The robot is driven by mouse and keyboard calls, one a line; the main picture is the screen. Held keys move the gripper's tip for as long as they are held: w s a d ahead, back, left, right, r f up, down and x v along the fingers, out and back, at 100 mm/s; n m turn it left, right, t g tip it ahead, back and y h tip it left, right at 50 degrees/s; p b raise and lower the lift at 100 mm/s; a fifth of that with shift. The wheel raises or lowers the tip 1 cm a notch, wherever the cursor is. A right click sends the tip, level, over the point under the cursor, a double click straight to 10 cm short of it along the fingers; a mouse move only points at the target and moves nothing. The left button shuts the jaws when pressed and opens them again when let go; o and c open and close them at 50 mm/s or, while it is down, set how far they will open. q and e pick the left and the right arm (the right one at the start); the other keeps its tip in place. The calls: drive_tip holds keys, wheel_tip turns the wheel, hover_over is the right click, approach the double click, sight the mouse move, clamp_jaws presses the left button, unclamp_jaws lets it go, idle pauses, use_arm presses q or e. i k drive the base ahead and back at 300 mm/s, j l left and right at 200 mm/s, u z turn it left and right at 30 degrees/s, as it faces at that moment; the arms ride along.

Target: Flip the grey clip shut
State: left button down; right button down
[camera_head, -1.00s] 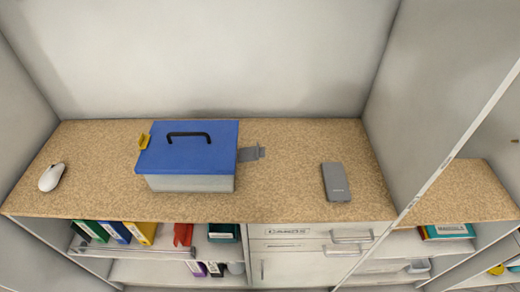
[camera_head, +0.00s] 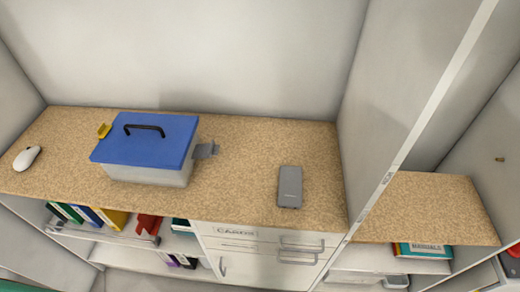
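A box with a blue lid (camera_head: 148,145) and a pale grey body (camera_head: 140,175) stands on the speckled worktop, left of centre. The lid lies on the box and has a black handle (camera_head: 144,129). The grey clip (camera_head: 205,150) sticks out from the box's right side, swung outward away from the wall. A yellow clip (camera_head: 103,130) sits at the lid's left edge and also sticks out. Neither of my grippers shows in the head view.
The worktop (camera_head: 245,160) is bare between box and grey phone-like slab (camera_head: 290,186). A white mouse (camera_head: 27,158) lies far left. A tall partition (camera_head: 385,110) bounds the right. Binders (camera_head: 100,217) and drawers (camera_head: 255,246) are below.

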sight(202, 151)
drive_tip(key=l+u, duration=0.1)
drive_tip(key=l, duration=1.15)
